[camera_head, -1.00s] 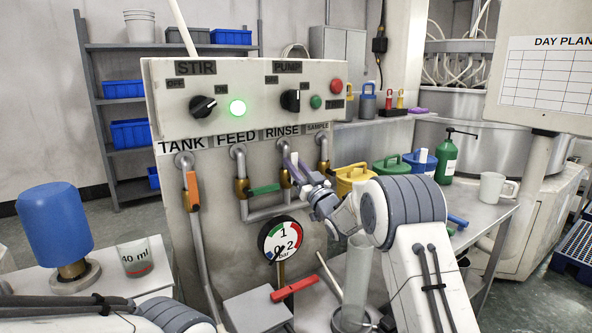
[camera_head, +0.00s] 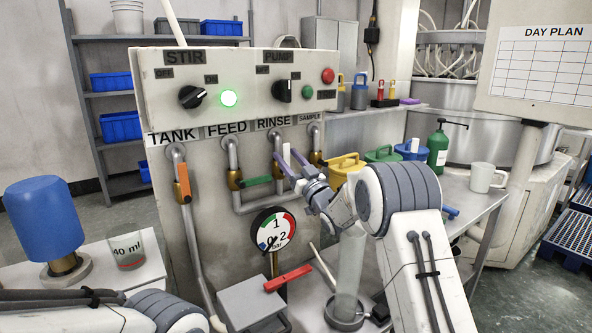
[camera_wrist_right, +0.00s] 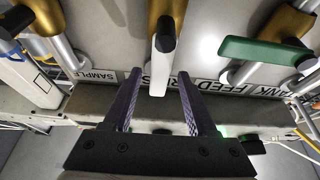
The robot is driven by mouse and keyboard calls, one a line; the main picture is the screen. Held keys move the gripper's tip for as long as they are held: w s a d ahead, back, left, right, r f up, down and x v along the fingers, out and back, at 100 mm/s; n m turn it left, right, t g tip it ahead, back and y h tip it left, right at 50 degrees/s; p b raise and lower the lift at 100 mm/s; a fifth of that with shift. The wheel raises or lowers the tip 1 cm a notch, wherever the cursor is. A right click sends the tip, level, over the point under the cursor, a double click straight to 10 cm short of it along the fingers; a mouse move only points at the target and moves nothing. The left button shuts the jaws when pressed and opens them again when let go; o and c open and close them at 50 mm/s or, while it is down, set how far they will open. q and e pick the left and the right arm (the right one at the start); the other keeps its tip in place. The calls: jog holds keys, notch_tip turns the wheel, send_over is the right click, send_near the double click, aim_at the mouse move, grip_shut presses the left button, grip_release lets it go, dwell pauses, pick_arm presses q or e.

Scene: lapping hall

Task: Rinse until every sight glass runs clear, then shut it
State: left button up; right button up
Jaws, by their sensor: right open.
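My right gripper (camera_head: 290,157) is open at the RINSE valve, with one finger on each side of its white handle (camera_head: 287,153). In the right wrist view the white handle (camera_wrist_right: 160,65) lies between the purple fingers (camera_wrist_right: 158,85); I cannot tell whether they touch it. The orange TANK handle (camera_head: 184,180) lies along its pipe. The green FEED handle (camera_head: 257,181) lies crosswise. The SAMPLE valve (camera_head: 316,157) is partly visible. A clear upright tube (camera_head: 349,265) stands below my right arm; its contents are unclear. My left arm shows at lower left, its gripper out of view.
The green STIR lamp (camera_head: 229,98) is lit. A pressure gauge (camera_head: 273,231) and a red handle (camera_head: 288,279) sit below the valves. A blue cylinder (camera_head: 45,215) and a 40 ml beaker (camera_head: 128,252) stand left. Lidded cans and a mug (camera_head: 486,177) stand right.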

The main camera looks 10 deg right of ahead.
jog(key=b+v, duration=0.1)
jog(key=v, duration=0.8)
jog(key=shift+s+f, duration=0.1)
